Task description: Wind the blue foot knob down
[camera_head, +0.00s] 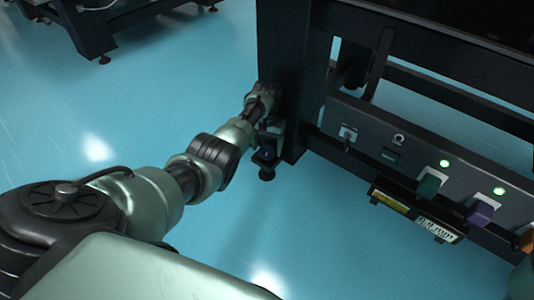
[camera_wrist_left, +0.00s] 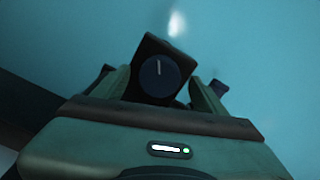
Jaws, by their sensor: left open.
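The blue foot knob (camera_wrist_left: 159,77) is a dark, round knob with a white line on its face. In the left wrist view it sits in front of a dark square block. My left gripper (camera_head: 268,143) is at the foot of the black table leg (camera_head: 284,75) in the head view. In the left wrist view the open fingers stand on either side of the knob, with gaps visible. In the head view the knob is small and dark, low by the leg (camera_head: 265,156), and partly hidden by my gripper.
A black panel (camera_head: 365,133) with green lights and colored plugs runs right of the leg. A small labelled box (camera_head: 412,212) hangs below it. Another table's legs (camera_head: 90,35) stand at the upper left. The blue floor (camera_head: 240,225) nearby is clear.

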